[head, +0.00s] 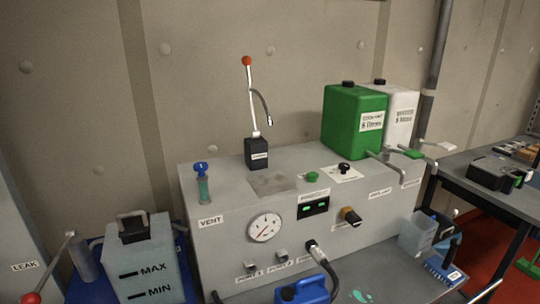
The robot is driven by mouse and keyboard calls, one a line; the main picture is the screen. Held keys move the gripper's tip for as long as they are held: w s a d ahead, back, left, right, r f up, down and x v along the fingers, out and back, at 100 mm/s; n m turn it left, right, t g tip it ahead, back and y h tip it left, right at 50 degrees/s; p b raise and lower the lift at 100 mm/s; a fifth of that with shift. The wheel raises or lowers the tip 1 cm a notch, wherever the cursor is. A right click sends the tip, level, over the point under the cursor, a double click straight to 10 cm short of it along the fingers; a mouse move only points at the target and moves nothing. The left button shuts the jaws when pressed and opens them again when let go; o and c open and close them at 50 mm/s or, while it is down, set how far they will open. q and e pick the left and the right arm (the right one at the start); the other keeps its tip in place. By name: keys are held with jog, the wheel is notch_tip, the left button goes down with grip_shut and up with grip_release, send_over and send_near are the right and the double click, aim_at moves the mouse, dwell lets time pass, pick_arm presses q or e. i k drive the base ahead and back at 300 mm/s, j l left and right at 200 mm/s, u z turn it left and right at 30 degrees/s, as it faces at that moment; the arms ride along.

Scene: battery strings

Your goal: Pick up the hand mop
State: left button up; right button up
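A blue item with an upright dark handle and a pale, fringed-looking lower edge, which looks like the hand mop (443,271), stands at the lower right of the head view. It is on the grey surface just right of the grey machine. It is small in the picture, so its exact shape is hard to tell. Neither of my grippers shows in the head view.
A translucent container (414,236) stands close to the mop's left. A blue jug (302,291) is at the front, right of a MAX/MIN tank (146,262). The grey machine (215,250) carries a green canister (350,115). A dark table (500,195) is at right.

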aim_at(441, 268)
jog(key=k+z, duration=0.1)
jog(key=z, duration=0.8)
jog(key=k+z, duration=0.15)
jog(key=z, duration=0.3)
